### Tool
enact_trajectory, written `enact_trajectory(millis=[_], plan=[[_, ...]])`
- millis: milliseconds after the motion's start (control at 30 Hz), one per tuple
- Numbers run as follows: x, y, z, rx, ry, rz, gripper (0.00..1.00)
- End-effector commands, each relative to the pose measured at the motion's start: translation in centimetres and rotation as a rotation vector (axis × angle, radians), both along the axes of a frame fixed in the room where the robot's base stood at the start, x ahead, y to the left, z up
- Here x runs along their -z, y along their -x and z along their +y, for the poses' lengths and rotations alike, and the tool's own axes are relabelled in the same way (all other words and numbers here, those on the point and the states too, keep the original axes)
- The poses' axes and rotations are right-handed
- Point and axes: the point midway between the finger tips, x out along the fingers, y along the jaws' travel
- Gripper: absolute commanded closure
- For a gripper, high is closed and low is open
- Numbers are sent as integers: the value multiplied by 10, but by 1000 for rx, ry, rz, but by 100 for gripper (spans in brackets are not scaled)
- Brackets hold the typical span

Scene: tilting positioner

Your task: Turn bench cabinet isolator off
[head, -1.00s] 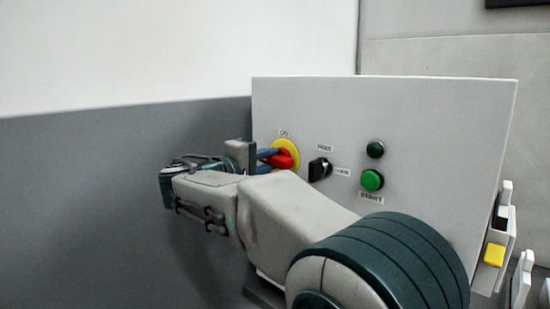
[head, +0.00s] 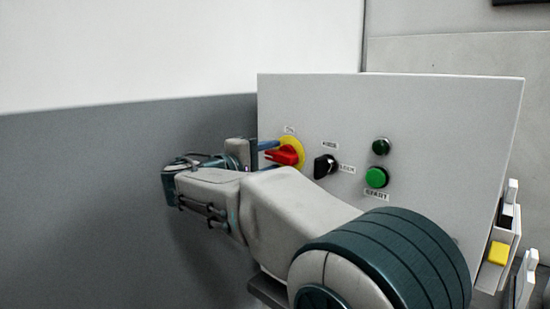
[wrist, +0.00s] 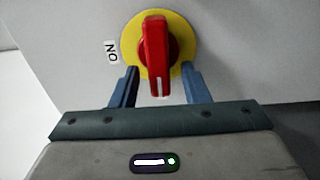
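The isolator is a red rotary handle (head: 284,156) on a yellow disc (head: 298,146) at the left of the light grey cabinet panel (head: 440,120). In the wrist view the red handle (wrist: 155,60) has its white-marked end toward my gripper, a quarter turn from the "ON" label (wrist: 111,51) beside the disc. In the head view that end points left, with a label above the disc. My gripper (wrist: 163,88) is open, one blue finger on each side of the handle's marked end, with visible gaps. In the head view my gripper (head: 266,151) is left of the handle.
A black selector knob (head: 325,166), a dark green lamp (head: 381,147) and a green start button (head: 376,177) sit right of the isolator. A yellow-marked part (head: 499,253) is at the panel's lower right. Free space lies left of the panel.

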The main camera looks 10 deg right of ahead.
Motion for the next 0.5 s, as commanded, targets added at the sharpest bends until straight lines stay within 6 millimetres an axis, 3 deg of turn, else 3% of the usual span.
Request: enact_trajectory(millis=[267, 500], plan=[[0, 8, 9, 3, 0, -1, 58], [1, 38, 52, -1, -1, -2, 58]])
